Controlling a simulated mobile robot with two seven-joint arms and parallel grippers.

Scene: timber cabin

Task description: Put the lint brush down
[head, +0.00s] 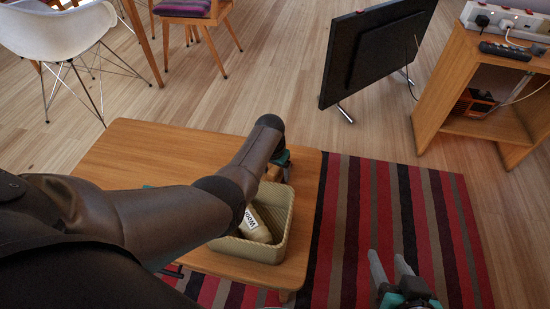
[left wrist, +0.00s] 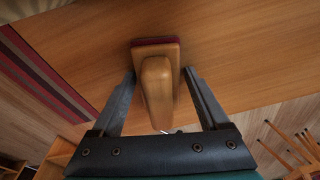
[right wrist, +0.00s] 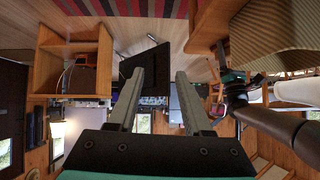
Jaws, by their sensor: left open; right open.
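The lint brush (left wrist: 158,85) has a wooden handle and a dark red pad edge. In the left wrist view it sits against the wooden table top (head: 135,150), between the fingers of my left gripper (left wrist: 160,74). The fingers are open, one on each side of the handle, with a gap on both sides. In the head view my left arm hides most of the brush, and my left gripper (head: 284,165) is above the table beyond the basket. My right gripper (head: 390,262) is open and empty over the striped rug, right of the table; it also shows in the right wrist view (right wrist: 160,76).
A pale basket (head: 262,252) holding a labelled container (head: 256,224) stands on the table close to my left forearm. A striped rug (head: 345,215) lies right of the table. A black screen (head: 372,50) and a wooden shelf unit (head: 460,75) stand beyond on open floor.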

